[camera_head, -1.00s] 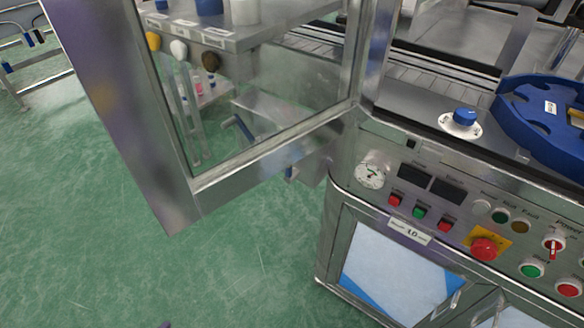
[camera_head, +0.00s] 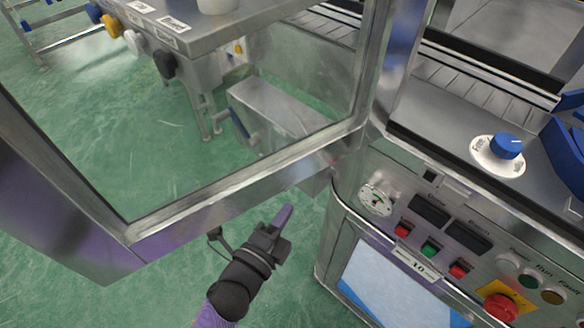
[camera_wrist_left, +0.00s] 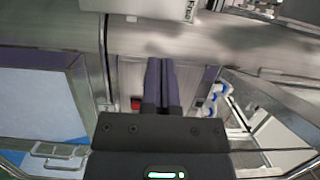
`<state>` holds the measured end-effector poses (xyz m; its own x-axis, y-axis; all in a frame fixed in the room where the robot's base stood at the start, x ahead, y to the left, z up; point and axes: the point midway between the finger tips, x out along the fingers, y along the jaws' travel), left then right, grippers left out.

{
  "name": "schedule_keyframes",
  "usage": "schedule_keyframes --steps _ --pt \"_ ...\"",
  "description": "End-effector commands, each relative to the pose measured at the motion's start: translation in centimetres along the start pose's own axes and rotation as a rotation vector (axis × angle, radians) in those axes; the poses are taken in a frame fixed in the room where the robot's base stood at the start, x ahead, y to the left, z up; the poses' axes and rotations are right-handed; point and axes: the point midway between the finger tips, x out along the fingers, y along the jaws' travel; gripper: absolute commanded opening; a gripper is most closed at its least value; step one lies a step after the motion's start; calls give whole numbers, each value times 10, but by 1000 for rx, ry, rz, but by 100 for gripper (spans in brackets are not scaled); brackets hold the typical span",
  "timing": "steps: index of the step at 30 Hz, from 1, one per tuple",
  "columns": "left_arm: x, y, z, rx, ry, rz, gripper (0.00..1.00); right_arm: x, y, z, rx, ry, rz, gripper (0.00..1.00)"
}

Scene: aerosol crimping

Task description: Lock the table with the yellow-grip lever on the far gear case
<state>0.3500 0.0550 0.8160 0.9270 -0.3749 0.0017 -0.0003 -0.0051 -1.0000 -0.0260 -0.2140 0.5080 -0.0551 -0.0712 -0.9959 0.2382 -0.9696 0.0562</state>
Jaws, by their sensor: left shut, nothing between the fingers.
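A small yellow grip (camera_head: 239,48) shows through the glass, by a grey metal case (camera_head: 228,62) beside the table's far end; its lever is too small to make out. A nearer long grey case (camera_head: 275,108) has a blue-grip lever (camera_head: 239,123) at its near end. The steel table (camera_head: 205,32) stands at the upper left. My left gripper (camera_head: 287,214) is shut and empty, below the door frame and well apart from both cases. Its shut purple fingers also show in the left wrist view (camera_wrist_left: 162,82), pointing at metal machine parts. My right gripper is out of view.
A metal-framed glass door (camera_head: 220,208) stands open between my left gripper and the cases. The machine's control panel (camera_head: 440,235), with a gauge (camera_head: 376,201) and several buttons, is at the right. Yellow, white and black knobs line the table edge. Green floor is clear at lower left.

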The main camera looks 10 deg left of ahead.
Motion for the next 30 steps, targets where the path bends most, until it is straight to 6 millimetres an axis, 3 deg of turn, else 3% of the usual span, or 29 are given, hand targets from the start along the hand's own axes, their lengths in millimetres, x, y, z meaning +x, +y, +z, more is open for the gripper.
schedule_keyframes --steps 10,13,18,30 --pt "77 3 0 0 1 0 0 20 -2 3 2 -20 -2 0" --pt "78 2 20 4 0 3 0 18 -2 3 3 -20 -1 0" --pt "82 1 36 0 0 2 0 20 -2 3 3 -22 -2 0" --pt "82 1 39 -2 0 2 0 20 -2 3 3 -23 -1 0"
